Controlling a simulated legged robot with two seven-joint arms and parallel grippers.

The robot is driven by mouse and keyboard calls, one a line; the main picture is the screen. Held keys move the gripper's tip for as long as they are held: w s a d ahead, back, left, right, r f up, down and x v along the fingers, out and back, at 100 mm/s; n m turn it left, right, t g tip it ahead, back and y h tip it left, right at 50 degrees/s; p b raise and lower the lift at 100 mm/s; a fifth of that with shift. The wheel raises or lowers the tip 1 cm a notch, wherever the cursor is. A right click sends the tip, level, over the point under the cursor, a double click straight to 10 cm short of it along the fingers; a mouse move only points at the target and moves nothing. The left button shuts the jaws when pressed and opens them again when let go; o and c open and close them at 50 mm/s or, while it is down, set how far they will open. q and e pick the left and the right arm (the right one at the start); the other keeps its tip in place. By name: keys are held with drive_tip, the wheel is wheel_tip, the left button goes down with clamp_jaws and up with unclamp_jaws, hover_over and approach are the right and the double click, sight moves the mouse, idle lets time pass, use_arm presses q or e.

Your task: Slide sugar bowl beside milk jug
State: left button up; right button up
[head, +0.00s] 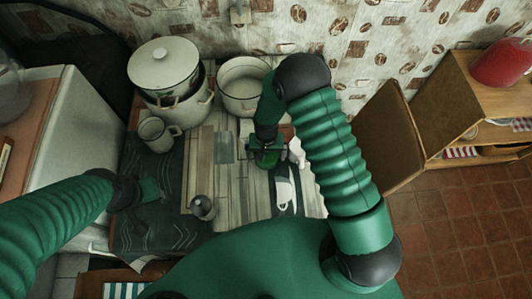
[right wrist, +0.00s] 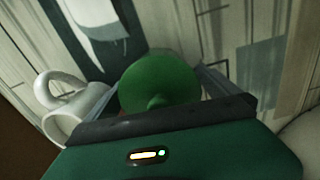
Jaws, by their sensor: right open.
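The green sugar bowl (head: 267,159) has a domed lid with a knob, clear in the right wrist view (right wrist: 158,84). It stands on the table under my right gripper (head: 258,151). The gripper is open, with a finger on either side of the bowl; contact cannot be told. The white milk jug (head: 297,152) stands just right of the bowl in the head view, partly hidden by my right arm. In the right wrist view the jug (right wrist: 72,112) is left of the bowl, handle showing. My left gripper (head: 149,190) is over the dark cloth at left; its jaws are unclear.
A white lidded pot (head: 165,68) and an open pan (head: 243,84) stand at the back. A white mug (head: 155,134) and a small grey pot (head: 203,207) stand nearer. A picture of a white jug lies on the cloth. The table's middle is clear.

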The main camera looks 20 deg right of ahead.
wheel_tip(320, 180, up, 17)
drive_tip(key=shift+f+b, duration=0.15)
drive_tip(key=shift+b, duration=0.2)
idle(0.3)
drive_tip(key=s+d+r+n+t, duration=0.2)
drive_tip(key=s+d+r+n, duration=0.2)
drive_tip(key=s, duration=0.7)
wheel_tip(320, 180, up, 2)
drive_tip(key=shift+s+t, duration=0.3)
drive_tip(key=shift+s, duration=0.15)
